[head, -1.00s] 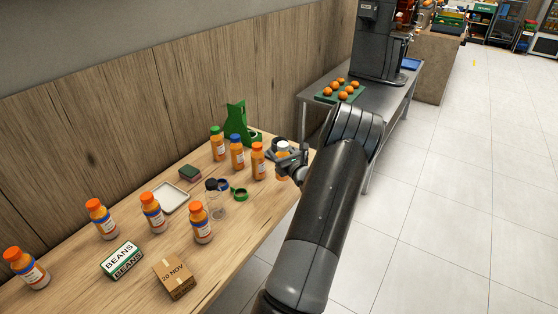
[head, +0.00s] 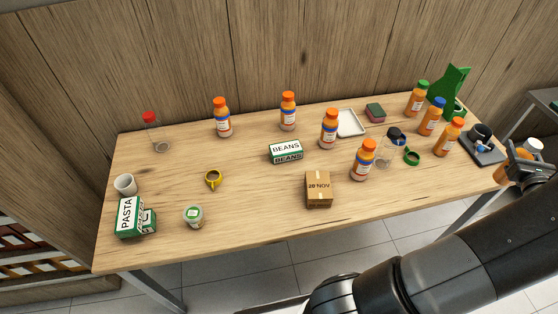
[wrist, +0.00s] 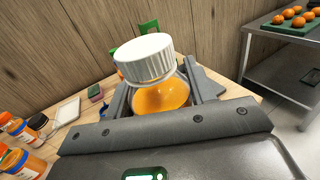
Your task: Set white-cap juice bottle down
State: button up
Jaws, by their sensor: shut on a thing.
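The white-cap juice bottle (wrist: 162,98) is between the jaws of my gripper (wrist: 158,92) in the wrist view. Its ribbed white cap (wrist: 143,57) and orange shoulder stick up above the jaws; its lower part is hidden. In the head view my gripper (head: 520,162) is at the right edge, by the right end of the wooden table (head: 250,215). The bottle's white cap (head: 534,144) shows there beside the dark jaws, with some orange body (head: 502,173) partly covered. I cannot tell whether the bottle's base touches the table.
A dark flat stand (head: 484,150) with a black round part is just left of my gripper. Beyond it stand orange-cap (head: 449,137), blue-cap (head: 431,118) and green-cap (head: 417,100) bottles. A cardboard box (head: 319,190) is mid-table. The front left-centre has bare wood.

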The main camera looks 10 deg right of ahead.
notch_tip(320, 180, up, 10)
jog(key=shift+r, duration=0.1)
jog(key=w+a+n+t+y, duration=0.2)
jog(key=w+a+n+y, duration=0.6)
jog(key=w+a, duration=1.8)
jog(key=w+a+n+g+y, duration=0.15)
jog(key=w+a+y, duration=0.35)
jog(key=a, duration=0.8)
jog(key=w+a+n+g+y, duration=0.15)
jog(key=w+a+y, duration=0.25)
jog(key=a, duration=0.8)
jog(key=s+a+n+g+y, duration=0.2)
jog(key=s+a, duration=0.1)
jog(key=a, duration=0.9)
jog(key=s+a+n+g+y, duration=0.2)
jog(key=a+n+g+y, duration=0.1)
jog(key=a, duration=0.9)
jog(key=s+a+n+g+y, duration=0.2)
jog(key=s+a, duration=0.1)
jog(key=a, duration=0.8)
notch_tip(320, 180, down, 11)
jog(key=a+f, duration=1.1)
jog(key=shift+a+f, duration=0.2)
jog(key=shift+a, duration=0.05)
